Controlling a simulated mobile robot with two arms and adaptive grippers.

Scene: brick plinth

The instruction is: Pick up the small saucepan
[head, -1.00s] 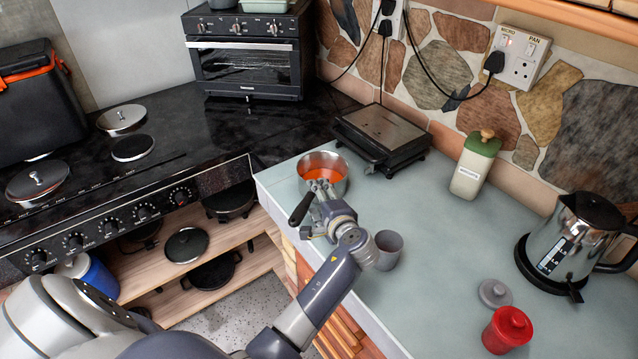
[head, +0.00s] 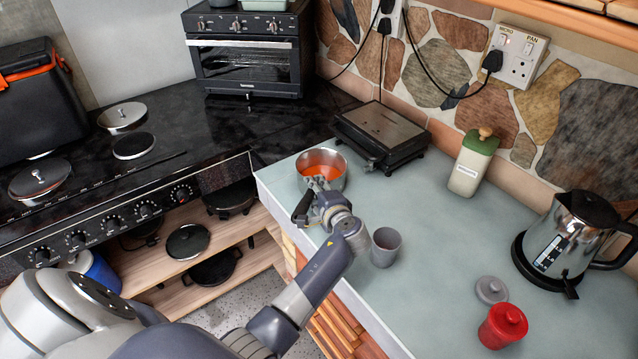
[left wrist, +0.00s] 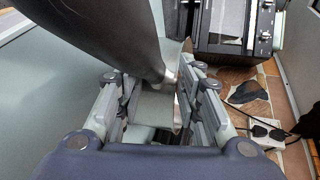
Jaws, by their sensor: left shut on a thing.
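The small saucepan (head: 334,183) is a steel pan with an orange inside and a black handle (head: 301,208). It sits near the left corner of the pale worktop, upright. My left gripper (head: 318,186) is at the near side of the pan, where the handle joins it, and is shut on it. In the left wrist view the dark handle (left wrist: 105,38) runs in from the upper left to between the fingers of my left gripper (left wrist: 160,100). The fingers hide part of the pan there. I cannot tell whether the pan is clear of the worktop. My right gripper is not in view.
A grey mug (head: 386,247) stands close to the right of my left wrist. A flat black grill (head: 380,130) is just behind the pan. The hob (head: 190,145) is to the left. A bottle (head: 472,163), a kettle (head: 575,230) and a red jar (head: 503,326) stand to the right.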

